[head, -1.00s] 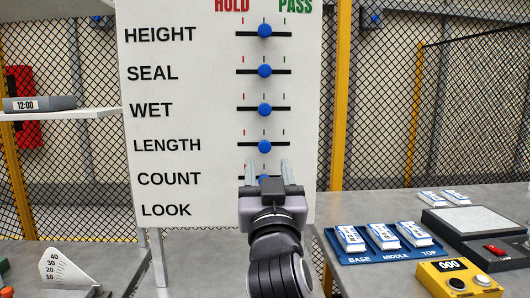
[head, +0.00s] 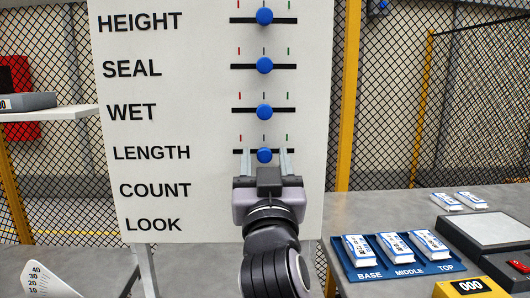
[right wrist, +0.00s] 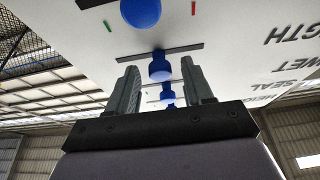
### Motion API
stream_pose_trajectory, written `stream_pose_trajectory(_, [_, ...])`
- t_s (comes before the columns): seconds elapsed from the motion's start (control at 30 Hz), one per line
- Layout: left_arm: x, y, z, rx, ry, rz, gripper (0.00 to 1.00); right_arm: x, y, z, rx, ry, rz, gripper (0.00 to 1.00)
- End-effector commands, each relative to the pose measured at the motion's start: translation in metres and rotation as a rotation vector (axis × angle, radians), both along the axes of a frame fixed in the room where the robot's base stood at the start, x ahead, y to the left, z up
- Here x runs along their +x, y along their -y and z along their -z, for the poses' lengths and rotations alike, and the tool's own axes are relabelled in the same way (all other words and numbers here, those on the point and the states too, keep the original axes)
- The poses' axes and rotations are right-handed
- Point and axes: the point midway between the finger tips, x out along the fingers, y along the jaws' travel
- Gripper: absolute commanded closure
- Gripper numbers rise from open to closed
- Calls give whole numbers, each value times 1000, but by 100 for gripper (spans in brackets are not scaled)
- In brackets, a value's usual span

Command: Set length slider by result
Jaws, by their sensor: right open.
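A white board (head: 210,200) bears rows of sliders labelled HEIGHT, SEAL, WET, LENGTH, COUNT and LOOK. The blue LENGTH knob (head: 264,155) is at the middle of its black slot, between a red tick at left and a green tick at right. My right gripper (head: 265,160) is open at the LENGTH row, one finger on each side of the knob. The right wrist view also shows the LENGTH knob (right wrist: 160,66) between the fingertips, with no visible finger contact. The gripper hides the COUNT slider in the head view. My left gripper is out of view.
The blue WET (head: 264,112), SEAL (head: 264,65) and HEIGHT (head: 264,16) knobs sit mid-slot above. A blue tray (head: 405,268) with white packs labelled BASE, MIDDLE, TOP lies right, near a yellow counter reading 000 (head: 470,288). A white scale fan (head: 45,282) stands lower left.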

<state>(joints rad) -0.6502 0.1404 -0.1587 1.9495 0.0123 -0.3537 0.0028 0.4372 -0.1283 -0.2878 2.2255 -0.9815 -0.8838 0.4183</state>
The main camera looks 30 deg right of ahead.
Motion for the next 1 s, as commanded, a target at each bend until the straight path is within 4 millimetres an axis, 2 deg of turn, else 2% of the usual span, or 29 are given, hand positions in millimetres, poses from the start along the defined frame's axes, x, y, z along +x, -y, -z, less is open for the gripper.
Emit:
stream_pose_trajectory(0.4, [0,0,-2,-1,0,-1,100,-2,-2,-2,-1,0,0,49])
stream_pose_trajectory(0.43, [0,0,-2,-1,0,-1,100,-2,-2,-2,-1,0,0,52])
stream_pose_trajectory(0.57, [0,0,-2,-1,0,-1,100,-2,-2,-2,-1,0,0,94])
stream_pose_trajectory(0.6, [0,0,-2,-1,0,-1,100,-2,-2,-2,0,0,1,100])
stream_pose_trajectory(1.0, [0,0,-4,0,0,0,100,-6,7,-3,1,0,2,100])
